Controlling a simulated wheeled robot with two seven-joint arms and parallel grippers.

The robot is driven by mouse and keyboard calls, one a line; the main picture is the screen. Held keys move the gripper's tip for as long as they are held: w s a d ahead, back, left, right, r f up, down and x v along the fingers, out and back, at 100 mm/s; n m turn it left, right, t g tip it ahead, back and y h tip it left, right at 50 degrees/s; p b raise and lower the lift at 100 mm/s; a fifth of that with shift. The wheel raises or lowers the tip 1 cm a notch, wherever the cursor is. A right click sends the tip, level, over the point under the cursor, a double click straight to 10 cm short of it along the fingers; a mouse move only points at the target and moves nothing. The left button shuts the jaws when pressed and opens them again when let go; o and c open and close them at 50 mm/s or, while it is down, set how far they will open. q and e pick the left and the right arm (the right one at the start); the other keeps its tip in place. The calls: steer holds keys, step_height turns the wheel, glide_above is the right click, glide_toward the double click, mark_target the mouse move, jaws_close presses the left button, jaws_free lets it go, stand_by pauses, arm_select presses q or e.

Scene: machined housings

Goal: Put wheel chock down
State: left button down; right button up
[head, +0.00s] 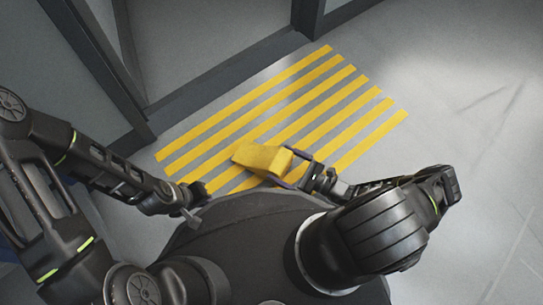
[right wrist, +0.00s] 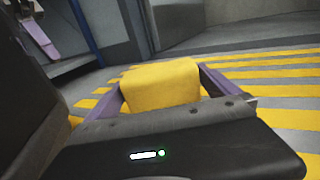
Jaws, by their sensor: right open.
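The yellow wheel chock (head: 262,158) is over the yellow-striped floor in the head view, in front of my base. I cannot tell for sure if it rests on the floor. In the right wrist view the chock (right wrist: 160,84) sits between the two purple fingers. My right gripper (head: 290,170) is open, with its fingers (right wrist: 160,92) on either side of the chock's near end. The chock's underside is hidden. My left gripper (head: 190,212) is at the lower left, away from the chock, and its jaws are too small to read.
Yellow stripes (head: 340,112) mark the grey floor around and beyond the chock. A dark-framed wall (head: 215,75) stands behind them at the upper left. The grey floor at the right (head: 470,120) is clear.

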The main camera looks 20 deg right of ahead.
steer(key=v, duration=0.6)
steer(key=shift+p, duration=0.35)
steer(key=shift+r, duration=0.15)
